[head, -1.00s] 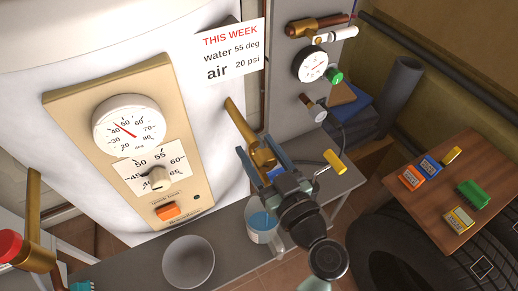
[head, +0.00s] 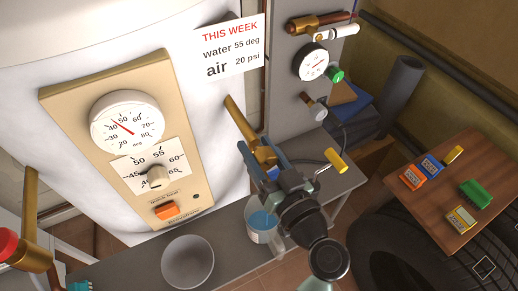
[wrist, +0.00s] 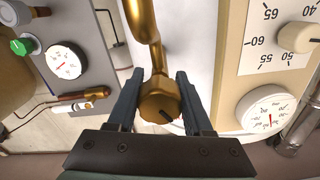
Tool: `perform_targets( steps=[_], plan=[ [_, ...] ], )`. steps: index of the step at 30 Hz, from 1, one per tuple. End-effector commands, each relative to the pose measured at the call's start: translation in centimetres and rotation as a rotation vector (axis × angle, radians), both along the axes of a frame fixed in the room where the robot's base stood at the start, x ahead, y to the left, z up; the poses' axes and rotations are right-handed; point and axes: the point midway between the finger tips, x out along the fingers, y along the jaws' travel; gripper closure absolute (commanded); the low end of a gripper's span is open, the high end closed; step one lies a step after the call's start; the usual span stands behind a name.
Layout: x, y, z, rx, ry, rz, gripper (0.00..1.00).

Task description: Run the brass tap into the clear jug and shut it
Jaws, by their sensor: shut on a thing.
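The brass tap (head: 239,117) sticks out from the white boiler in the head view. My gripper (head: 255,146) is shut on its round knob, which shows between the two fingers in the wrist view (wrist: 160,100). A dark mark shows on the knob face. The clear jug (head: 254,236) stands upright on the grey bench below my gripper, with blue water in it. My gripper and wrist hide part of the jug and the tap's outlet. I cannot tell whether water is running.
An empty grey bowl (head: 188,264) stands left of the jug. The beige control panel (head: 80,113) is to the left. A wooden board (head: 446,195) with small coloured blocks lies farther right.

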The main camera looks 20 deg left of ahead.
Motion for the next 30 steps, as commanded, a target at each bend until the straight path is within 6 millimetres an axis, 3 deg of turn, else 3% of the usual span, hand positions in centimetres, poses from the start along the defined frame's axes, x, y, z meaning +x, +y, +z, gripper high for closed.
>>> perform_targets(
  steps=[15,30],
  plan=[
    [-0.09,0.00,0.01,0.255,0.327,-0.002,1.00],
    [-0.13,0.09,-0.02,0.346,0.446,0.001,1.00]
  ],
)
